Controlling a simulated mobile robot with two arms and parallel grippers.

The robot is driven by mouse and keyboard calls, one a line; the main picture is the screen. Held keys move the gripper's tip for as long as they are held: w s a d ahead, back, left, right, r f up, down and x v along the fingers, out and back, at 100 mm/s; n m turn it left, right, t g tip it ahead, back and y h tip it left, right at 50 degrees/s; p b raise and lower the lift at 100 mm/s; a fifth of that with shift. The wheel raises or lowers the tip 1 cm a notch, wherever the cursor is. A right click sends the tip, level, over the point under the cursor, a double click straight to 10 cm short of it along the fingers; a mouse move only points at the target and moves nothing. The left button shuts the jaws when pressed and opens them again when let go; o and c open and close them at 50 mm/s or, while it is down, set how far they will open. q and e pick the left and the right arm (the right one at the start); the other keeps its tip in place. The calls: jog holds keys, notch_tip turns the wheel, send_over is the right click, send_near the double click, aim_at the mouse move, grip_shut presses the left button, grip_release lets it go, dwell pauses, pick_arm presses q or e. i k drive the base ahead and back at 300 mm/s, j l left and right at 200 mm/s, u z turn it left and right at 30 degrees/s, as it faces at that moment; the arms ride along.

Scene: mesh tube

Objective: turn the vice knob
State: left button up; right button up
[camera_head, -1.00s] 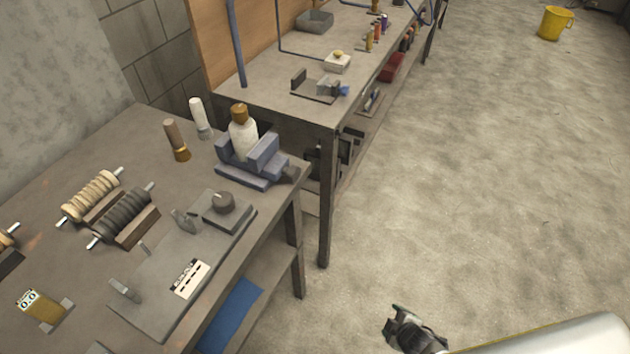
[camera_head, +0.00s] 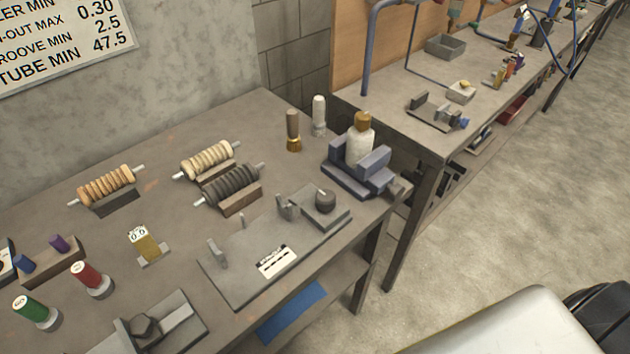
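A blue-grey vice (camera_head: 345,181) stands at the right end of the near workbench. A white bottle-like piece with a brown top (camera_head: 359,147) stands upright between its jaws. A grey knob (camera_head: 399,190) sticks out at the vice's right end, near the bench edge. A smaller vice-like fixture (camera_head: 432,112) with a blue end sits on the far bench. No gripper fingers show in this view; only a white and black part of my own body shows at the lower right.
A second bench (camera_head: 385,105) stands behind to the right. Floor (camera_head: 480,220) to the right is clear.

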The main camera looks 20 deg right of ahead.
aim_at(396, 191)
jog(key=l+u, duration=0.2)
jog(key=u, duration=0.2)
jog(key=l+u, duration=0.2)
jog(key=u, duration=0.25)
jog(key=l+u, duration=0.25)
jog(key=u, duration=0.15)
jog(key=l+u, duration=0.2)
jog(key=u, duration=0.25)
jog(key=k+l+u, duration=0.1)
jog(key=u, duration=0.3)
jog(key=k+l+u, duration=0.1)
jog(key=u, duration=0.35)
jog(key=k+l+u, duration=0.7)
jog(key=k+u, duration=0.35)
jog(key=k, duration=0.2)
